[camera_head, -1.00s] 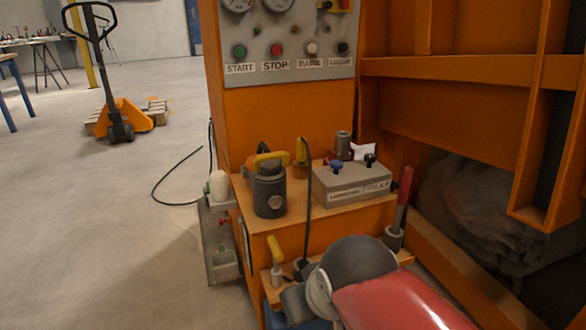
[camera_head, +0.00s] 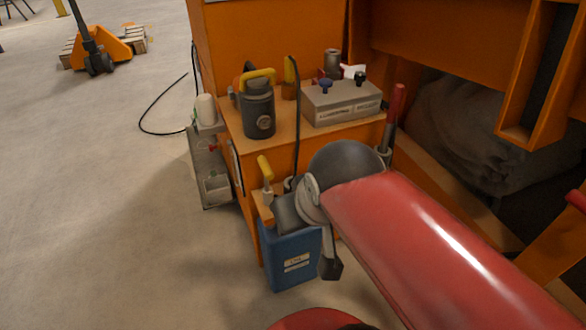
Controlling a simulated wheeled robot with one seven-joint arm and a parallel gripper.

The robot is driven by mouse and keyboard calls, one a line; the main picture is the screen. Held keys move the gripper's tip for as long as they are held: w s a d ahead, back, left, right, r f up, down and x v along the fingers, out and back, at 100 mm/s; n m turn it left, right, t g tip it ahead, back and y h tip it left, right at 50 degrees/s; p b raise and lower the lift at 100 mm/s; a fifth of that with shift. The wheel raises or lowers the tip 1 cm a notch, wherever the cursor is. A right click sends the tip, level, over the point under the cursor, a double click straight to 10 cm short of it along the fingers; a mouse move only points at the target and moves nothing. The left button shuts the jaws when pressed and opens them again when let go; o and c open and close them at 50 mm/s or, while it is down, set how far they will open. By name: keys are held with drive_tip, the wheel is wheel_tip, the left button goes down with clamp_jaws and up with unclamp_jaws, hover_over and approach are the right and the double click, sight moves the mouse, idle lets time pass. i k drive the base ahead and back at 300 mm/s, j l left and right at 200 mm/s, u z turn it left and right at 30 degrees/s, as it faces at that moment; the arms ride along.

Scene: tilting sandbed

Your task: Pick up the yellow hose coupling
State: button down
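Several yellow parts show, and I cannot tell for sure which is the hose coupling. A small upright yellow piece (camera_head: 265,167) stands on a pale fitting at the low front ledge. Another yellow piece (camera_head: 290,70) stands at the back of the orange shelf beside a black hose (camera_head: 298,115). A yellow handle (camera_head: 258,76) tops a dark grey cylinder (camera_head: 259,110). My red arm reaches in from the lower right. Its grey wrist is in front of the ledge, right of the small yellow piece. A dark tip, perhaps my gripper (camera_head: 331,267), points down; its fingers cannot be made out.
A grey box (camera_head: 342,101) with dark knobs sits on the orange shelf (camera_head: 228,117). A blue can (camera_head: 290,262) stands below the ledge. A red-handled lever (camera_head: 396,103) rises at right. A white cylinder (camera_head: 205,109) is at left.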

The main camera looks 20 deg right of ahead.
sight(288, 67)
drive_tip(key=i+l+z, duration=0.1)
drive_tip(key=i+z, duration=0.65)
drive_tip(key=k+l, duration=0.05)
drive_tip(key=k, duration=0.05)
